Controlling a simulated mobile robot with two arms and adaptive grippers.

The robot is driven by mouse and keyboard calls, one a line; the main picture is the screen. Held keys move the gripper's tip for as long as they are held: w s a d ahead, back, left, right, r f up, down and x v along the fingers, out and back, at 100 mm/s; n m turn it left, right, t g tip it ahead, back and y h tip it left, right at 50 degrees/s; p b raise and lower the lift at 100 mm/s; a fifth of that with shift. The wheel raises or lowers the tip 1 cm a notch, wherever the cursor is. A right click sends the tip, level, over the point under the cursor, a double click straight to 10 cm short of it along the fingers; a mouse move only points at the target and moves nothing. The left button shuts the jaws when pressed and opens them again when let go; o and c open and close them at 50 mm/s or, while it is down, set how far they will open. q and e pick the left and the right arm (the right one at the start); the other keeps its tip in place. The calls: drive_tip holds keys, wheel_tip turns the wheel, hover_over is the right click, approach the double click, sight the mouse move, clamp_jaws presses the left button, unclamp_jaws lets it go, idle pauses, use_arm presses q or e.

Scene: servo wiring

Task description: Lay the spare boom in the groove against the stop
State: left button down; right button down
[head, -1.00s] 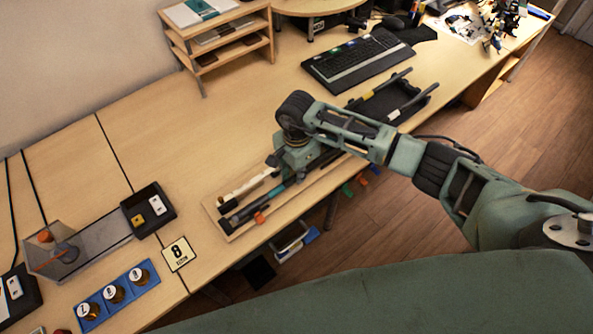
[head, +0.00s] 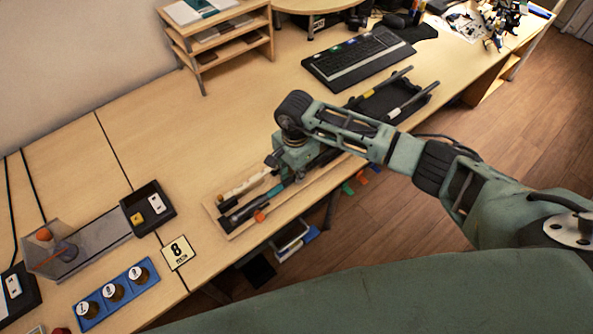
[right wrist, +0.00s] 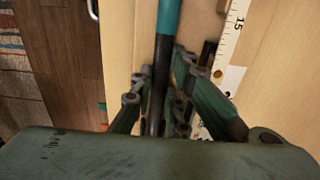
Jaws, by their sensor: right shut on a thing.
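The spare boom, a dark rod with a teal band (right wrist: 168,18), runs between the fingers of my right gripper (right wrist: 157,100) in the right wrist view. My right gripper is shut on it. In the head view this gripper (head: 291,173) is low over the long wooden fixture board (head: 234,233), and the boom's teal part (head: 275,190) shows just left of it. The groove is mostly hidden by the boom and my arm. I cannot clearly tell the stop, or whether the boom rests in the groove. My left gripper is not in view.
A white ruler (right wrist: 231,45) lies beside the boom. An orange piece (head: 260,216) sits at the board's front edge. A black tray with rods (head: 378,103) and a keyboard (head: 358,56) are behind. A number sign (head: 178,252) and blue holder (head: 117,294) stand left.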

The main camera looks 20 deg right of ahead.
drive_tip(key=shift+s+a, duration=0.1)
drive_tip(key=shift+a, duration=0.3)
drive_tip(key=c, duration=1.6)
unclamp_jaws()
drive_tip(key=shift+c, duration=0.2)
